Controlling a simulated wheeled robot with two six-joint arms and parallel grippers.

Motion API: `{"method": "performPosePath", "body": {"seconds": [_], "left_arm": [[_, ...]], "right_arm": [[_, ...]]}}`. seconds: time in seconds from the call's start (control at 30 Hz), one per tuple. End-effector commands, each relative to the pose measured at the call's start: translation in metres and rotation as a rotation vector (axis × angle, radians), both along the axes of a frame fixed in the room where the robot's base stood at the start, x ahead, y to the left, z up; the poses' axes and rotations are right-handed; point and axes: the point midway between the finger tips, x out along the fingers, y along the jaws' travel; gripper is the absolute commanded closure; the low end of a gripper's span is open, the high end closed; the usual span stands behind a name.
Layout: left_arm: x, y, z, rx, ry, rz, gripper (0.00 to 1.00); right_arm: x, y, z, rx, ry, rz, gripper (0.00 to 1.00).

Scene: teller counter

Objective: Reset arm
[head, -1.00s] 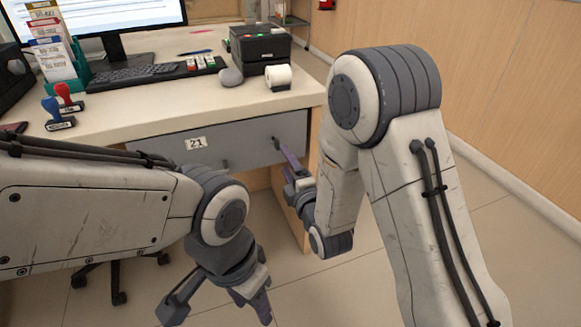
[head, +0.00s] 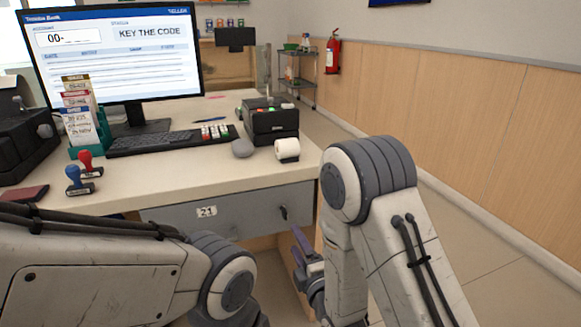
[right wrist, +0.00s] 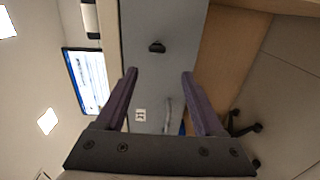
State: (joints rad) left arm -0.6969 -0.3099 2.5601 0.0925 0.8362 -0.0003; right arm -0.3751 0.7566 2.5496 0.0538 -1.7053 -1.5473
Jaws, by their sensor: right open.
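The grey drawer front (head: 245,212), labelled 21, shows beyond the fingertips in the right wrist view. My left arm crosses the lower left of the head view, and its gripper is below the picture edge.
Clear floor (head: 450,240) lies to the right. A shelf cart (head: 298,75) and fire extinguisher (head: 333,52) stand at the back.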

Motion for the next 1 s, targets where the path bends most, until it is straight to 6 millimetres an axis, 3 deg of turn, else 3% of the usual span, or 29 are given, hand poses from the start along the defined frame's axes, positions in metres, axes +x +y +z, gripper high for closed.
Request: {"method": "performPosePath", "body": {"seconds": [0.17, 0.37, 0.47, 0.67, 0.8, 1.0], "left_arm": [[0.000, 0.000, 0.000, 0.000, 0.000, 0.000, 0.50], [0.000, 0.000, 0.000, 0.000, 0.000, 0.000, 0.50], [0.000, 0.000, 0.000, 0.000, 0.000, 0.000, 0.50], [0.000, 0.000, 0.000, 0.000, 0.000, 0.000, 0.50], [0.000, 0.000, 0.000, 0.000, 0.000, 0.000, 0.50], [0.000, 0.000, 0.000, 0.000, 0.000, 0.000, 0.50]], "right_arm": [[-0.003, 0.019, -0.003, 0.123, 0.218, 0.016, 0.30], [-0.034, 0.040, -0.011, 0.307, 0.607, -0.035, 0.30], [-0.060, 0.044, -0.013, 0.384, 0.798, -0.098, 0.30], [-0.131, 0.040, -0.008, 0.500, 1.152, -0.296, 0.30], [-0.185, 0.027, 0.001, 0.542, 1.347, -0.474, 0.30], [-0.249, 0.002, 0.016, 0.555, 1.516, -0.710, 0.30]]}}
